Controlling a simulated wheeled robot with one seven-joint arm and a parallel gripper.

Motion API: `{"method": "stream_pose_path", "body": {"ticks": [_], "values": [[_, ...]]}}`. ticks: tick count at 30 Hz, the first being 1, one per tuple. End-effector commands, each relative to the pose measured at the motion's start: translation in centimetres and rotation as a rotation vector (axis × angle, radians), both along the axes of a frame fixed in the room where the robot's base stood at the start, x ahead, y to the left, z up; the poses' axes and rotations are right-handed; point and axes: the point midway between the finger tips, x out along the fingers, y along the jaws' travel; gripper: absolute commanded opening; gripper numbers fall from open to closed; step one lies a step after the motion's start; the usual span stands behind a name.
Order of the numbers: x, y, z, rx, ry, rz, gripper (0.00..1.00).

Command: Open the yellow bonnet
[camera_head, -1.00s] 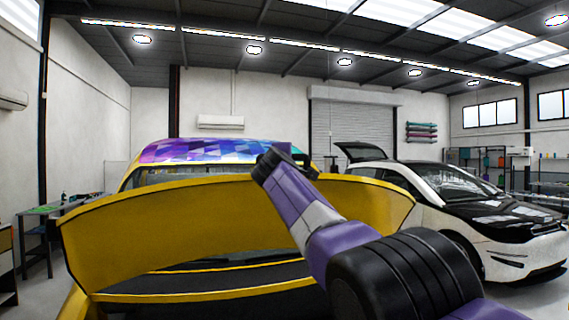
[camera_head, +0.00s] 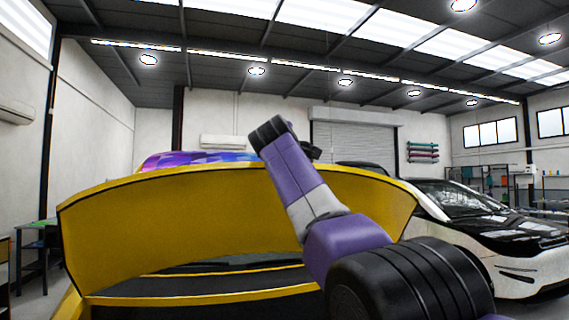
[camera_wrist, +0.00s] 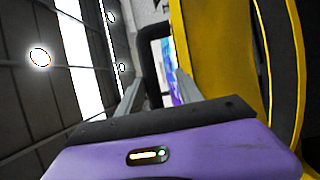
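The yellow bonnet (camera_head: 190,215) is raised at a steep tilt over the front of the car in the head view, with its inner face towards me. Its yellow side also fills the upper right of the wrist view (camera_wrist: 205,45). My gripper (camera_wrist: 158,75) is at the bonnet's upper edge, mostly hidden behind my purple wrist in the head view. In the wrist view its two grey fingers stand apart. A dark curved bar (camera_wrist: 150,60) shows between them. I cannot tell if the fingers touch it.
The dark front bay (camera_head: 200,288) lies open below the bonnet. A purple-blue patterned roof (camera_head: 200,158) shows behind it. A white and black car (camera_head: 500,235) stands to the right. A table (camera_head: 35,243) stands at the far left.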

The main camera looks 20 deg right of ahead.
Motion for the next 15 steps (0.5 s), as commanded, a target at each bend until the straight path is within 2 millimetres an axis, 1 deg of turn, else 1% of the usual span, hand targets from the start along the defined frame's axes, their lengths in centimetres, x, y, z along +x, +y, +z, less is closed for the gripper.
{"method": "stream_pose_path", "body": {"ticks": [1, 9, 15], "values": [[-0.4, 0.2, -0.7, 0.001, 0.0, 0.002, 0.41], [-2.3, 1.0, -0.6, 0.001, 0.002, 0.0, 0.41], [-2.8, 1.2, -0.4, 0.001, 0.003, 0.0, 0.41]]}}
